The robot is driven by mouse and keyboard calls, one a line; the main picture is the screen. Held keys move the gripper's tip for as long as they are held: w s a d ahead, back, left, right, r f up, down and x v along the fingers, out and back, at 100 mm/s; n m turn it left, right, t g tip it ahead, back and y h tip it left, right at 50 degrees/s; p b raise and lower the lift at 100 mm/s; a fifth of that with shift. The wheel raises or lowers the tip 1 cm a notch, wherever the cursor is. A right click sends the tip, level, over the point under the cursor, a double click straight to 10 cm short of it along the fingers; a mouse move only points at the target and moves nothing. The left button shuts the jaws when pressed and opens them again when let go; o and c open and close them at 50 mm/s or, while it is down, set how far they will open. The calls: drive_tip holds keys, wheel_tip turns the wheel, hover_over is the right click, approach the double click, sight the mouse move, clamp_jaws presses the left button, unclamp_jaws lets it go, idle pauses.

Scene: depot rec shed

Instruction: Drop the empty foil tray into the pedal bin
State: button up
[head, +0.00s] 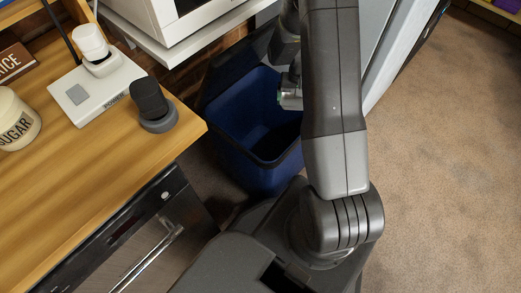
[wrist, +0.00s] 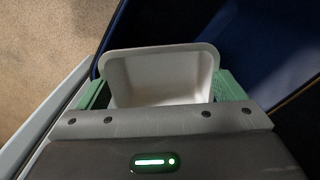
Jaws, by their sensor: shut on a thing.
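The foil tray (wrist: 160,77), pale and empty, is in the wrist view between the green fingers of my gripper (wrist: 162,90), which is shut on it. The pedal bin (head: 243,166) stands on the floor in the head view, open at the top, with a dark rim and blue inside. My gripper (head: 290,96) is at the right part of the bin's opening in the head view, partly hidden by my arm. The bin's blue inside (wrist: 262,40) fills the upper right of the wrist view. I cannot tell how high the tray is over the rim.
A wooden counter (head: 80,180) at left carries a POWER switch plate (head: 88,95), a dark cylinder on a round base (head: 152,105) and a sugar jar (head: 14,122). A white shelf (head: 190,55) overhangs behind. Carpet (head: 445,150) is clear at right.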

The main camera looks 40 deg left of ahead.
sight(282, 102)
drive_tip(key=shift+n, duration=0.5)
drive_tip(key=s+a+b, duration=0.1)
drive_tip(key=s+a+f+b, duration=0.1)
drive_tip(key=s+a, duration=0.1)
drive_tip(key=shift+a+f, duration=0.1)
drive_tip(key=shift+a, duration=0.05)
wheel_tip(282, 102, down, 6)
drive_tip(key=b, duration=0.3)
drive_tip(key=shift+b, duration=0.3)
drive_tip(key=o, duration=0.7)
drive_tip(key=shift+r, duration=0.2)
wheel_tip(282, 102, up, 14)
drive_tip(key=p, duration=0.3)
drive_tip(key=shift+f, duration=0.2)
drive_tip(key=shift+f, duration=0.1)
